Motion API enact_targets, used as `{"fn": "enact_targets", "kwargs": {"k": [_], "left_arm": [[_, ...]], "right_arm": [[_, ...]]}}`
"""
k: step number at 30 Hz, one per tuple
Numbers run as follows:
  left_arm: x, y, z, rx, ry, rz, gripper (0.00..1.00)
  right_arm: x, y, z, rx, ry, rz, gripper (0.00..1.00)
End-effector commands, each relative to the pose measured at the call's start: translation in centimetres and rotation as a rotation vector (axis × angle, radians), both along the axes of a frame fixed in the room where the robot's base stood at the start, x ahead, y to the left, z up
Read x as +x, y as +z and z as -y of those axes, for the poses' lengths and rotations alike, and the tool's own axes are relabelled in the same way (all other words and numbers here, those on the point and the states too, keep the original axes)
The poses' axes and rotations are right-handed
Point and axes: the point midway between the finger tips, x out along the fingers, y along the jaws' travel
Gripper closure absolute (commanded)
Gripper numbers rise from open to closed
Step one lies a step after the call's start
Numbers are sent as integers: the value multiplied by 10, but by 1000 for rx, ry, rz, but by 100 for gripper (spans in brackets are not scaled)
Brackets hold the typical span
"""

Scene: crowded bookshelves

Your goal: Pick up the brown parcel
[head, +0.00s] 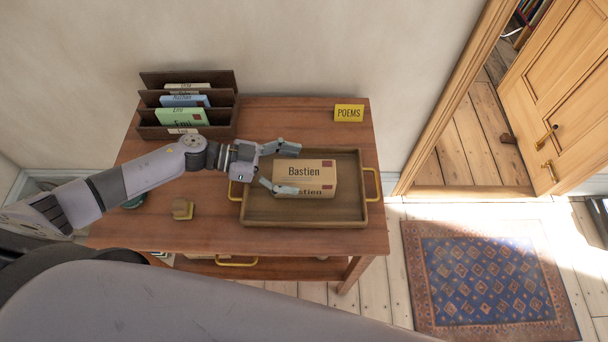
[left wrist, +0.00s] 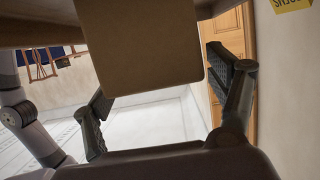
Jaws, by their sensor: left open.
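The brown parcel (head: 304,173), a box marked "Bastien", sits in a wooden tray (head: 260,212) with yellow handles on the table. My left gripper (head: 285,169) reaches in from the left, its fingers open at the near and far sides of the parcel's left end. In the left wrist view the parcel (left wrist: 138,45) fills the upper middle, with the open fingers (left wrist: 165,95) at its left and right. I cannot tell whether either finger touches it. My right gripper is not in view.
A letter rack (head: 188,105) with several envelopes stands at the back left of the table. A yellow "POEMS" sign (head: 349,113) is at the back right. A small wooden stamp-like object (head: 183,210) lies left of the tray. A patterned rug (head: 487,275) is on the floor at right.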

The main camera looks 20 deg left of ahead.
Motion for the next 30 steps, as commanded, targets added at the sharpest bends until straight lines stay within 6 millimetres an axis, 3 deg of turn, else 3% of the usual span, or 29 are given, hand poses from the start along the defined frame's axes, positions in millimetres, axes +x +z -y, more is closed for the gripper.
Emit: {"fn": "enact_targets", "kwargs": {"k": [4, 12, 30], "left_arm": [[4, -4, 15, -1, 0, 0, 20], [5, -6, 17, 1, 0, 0, 20], [5, -6, 17, 1, 0, 0, 60]], "right_arm": [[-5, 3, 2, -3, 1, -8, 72], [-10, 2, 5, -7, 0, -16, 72], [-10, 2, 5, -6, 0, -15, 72]]}}
